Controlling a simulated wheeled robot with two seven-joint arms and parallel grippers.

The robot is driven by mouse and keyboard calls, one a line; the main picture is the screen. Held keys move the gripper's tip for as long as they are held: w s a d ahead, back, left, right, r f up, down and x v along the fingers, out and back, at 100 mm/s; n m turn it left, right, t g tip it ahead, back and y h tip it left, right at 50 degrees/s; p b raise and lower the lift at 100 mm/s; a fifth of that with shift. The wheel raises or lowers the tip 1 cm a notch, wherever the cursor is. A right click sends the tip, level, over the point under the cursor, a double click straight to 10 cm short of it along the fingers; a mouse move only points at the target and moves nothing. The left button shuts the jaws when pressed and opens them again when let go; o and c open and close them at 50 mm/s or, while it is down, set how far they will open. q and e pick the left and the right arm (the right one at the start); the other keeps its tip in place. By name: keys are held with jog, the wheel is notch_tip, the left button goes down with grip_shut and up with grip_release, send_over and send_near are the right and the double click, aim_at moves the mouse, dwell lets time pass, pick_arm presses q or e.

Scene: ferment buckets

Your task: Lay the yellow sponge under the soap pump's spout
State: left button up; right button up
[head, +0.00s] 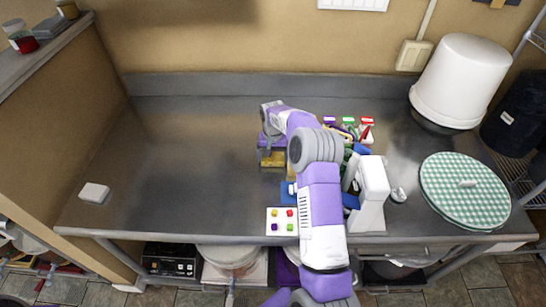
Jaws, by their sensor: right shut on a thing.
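My right gripper (270,150) is in the middle of the steel counter, at the end of my purple and white arm. It is shut on a yellow block, which looks like the yellow sponge (272,160), low over or at the counter; I cannot tell if it touches. I cannot pick out the soap pump with certainty; my arm hides part of the counter. A white upright thing (373,190) stands just right of my arm, its left side partly covered. My left gripper is not in view.
A white tray with coloured pieces (282,221) lies at the front edge. Coloured items (347,122) stand behind my arm. A white bucket (462,80) and a checked round lid (465,190) are at right. A small pale block (94,193) lies left; the counter's left half is mostly clear.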

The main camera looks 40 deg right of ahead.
jog(key=shift+f, duration=0.15)
jog(key=o, duration=0.7)
